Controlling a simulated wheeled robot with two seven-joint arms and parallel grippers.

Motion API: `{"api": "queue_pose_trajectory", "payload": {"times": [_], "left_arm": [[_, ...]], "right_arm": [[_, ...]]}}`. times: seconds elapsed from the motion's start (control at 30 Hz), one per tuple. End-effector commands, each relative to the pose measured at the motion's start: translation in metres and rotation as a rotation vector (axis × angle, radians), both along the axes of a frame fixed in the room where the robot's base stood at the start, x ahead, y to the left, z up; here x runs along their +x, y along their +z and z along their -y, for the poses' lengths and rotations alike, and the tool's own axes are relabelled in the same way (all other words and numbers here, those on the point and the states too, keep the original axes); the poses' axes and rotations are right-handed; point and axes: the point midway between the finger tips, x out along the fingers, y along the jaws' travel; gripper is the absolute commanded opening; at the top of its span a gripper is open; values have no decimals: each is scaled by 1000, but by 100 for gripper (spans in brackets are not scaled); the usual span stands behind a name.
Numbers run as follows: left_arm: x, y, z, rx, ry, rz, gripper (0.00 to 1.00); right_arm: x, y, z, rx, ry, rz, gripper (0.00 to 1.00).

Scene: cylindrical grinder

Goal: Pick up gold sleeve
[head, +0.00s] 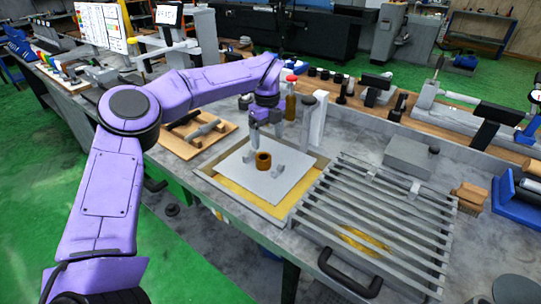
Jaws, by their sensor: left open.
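A gold sleeve (263,160), a short hollow ring, stands upright on a light grey plate (248,185) in a shallow wooden-edged tray (222,208). My left gripper (266,134) is above and just behind the sleeve in the head view, pointing down. It is open and empty, and its fingers appear apart from the sleeve. Small grey pieces stand on either side of the sleeve on the plate. My right gripper is not in view.
A slatted metal rack (375,220) lies right of the tray. A white upright post (313,122) and an amber bottle with a red cap (291,100) stand close behind my left gripper. A wooden board with tools (198,135) lies to the left.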

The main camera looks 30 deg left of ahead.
Motion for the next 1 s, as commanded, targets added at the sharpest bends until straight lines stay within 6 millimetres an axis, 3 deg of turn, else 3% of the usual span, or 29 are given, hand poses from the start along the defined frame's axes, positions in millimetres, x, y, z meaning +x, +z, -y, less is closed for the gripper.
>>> {"api": "queue_pose_trajectory", "payload": {"times": [0.5,0.77,1.0], "left_arm": [[-7,-80,-5,0,0,-5,82],[-6,-87,-5,-1,0,-1,82],[-6,-87,-5,0,-1,-2,7]], "right_arm": [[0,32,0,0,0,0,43],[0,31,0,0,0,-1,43],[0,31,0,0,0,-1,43]]}}
